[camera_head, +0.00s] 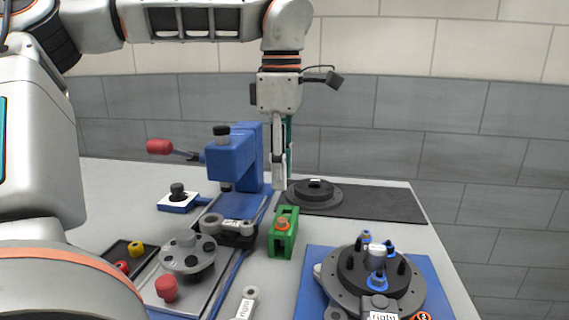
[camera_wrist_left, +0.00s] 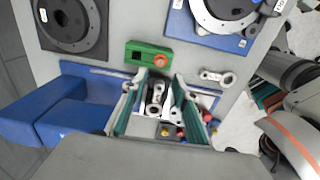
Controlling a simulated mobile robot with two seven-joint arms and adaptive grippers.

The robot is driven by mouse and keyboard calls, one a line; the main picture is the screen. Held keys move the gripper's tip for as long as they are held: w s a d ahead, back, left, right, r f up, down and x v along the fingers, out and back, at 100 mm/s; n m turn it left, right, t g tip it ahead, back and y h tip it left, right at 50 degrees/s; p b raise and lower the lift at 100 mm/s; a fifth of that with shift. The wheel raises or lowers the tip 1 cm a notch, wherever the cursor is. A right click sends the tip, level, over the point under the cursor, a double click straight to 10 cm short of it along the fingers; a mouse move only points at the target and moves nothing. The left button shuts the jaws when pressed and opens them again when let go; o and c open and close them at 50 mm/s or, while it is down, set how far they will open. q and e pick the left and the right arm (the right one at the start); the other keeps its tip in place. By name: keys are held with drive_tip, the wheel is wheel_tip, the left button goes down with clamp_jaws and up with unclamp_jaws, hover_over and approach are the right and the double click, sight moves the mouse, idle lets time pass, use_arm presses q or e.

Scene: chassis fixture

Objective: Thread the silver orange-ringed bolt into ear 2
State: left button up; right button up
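A green block (camera_head: 283,243) stands right of the clamp fixture, with an orange ring (camera_head: 283,223) on top. The ring also shows in the left wrist view (camera_wrist_left: 160,60); I cannot make out a silver shank. A dark round chassis (camera_head: 337,285) sits on a blue base (camera_head: 310,262), with several blue-ringed bolts (camera_head: 377,281) standing on it. An ear with a "right" label (camera_head: 383,317) shows at its front; no number 2 is readable. My left gripper (camera_head: 282,186) points down behind the green block. Its fingers are apart and empty in the left wrist view (camera_wrist_left: 158,82). My right gripper is not in view.
A blue clamp press (camera_head: 233,160) with a red-knobbed lever (camera_head: 160,147) stands left of my left gripper. A dark disc (camera_head: 314,194) lies on a black mat (camera_head: 385,204) behind. A grey knobbed disc (camera_head: 187,256) and small tray (camera_head: 130,255) are front left.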

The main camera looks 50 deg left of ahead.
sight(282, 220)
use_arm(q)
wheel_tip(282, 220, down, 5)
drive_tip(key=shift+r+b, duration=0.15)
drive_tip(key=shift+b, duration=0.7)
drive_tip(key=shift+f, duration=0.6)
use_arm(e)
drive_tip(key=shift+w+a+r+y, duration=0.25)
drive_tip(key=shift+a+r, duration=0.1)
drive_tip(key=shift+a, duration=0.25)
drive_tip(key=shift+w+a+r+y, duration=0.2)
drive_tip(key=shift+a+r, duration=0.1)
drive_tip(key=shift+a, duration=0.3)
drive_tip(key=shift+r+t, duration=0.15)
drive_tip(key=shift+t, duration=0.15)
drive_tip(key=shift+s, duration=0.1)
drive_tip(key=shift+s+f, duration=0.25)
use_arm(q)
drive_tip(key=shift+f, duration=0.1)
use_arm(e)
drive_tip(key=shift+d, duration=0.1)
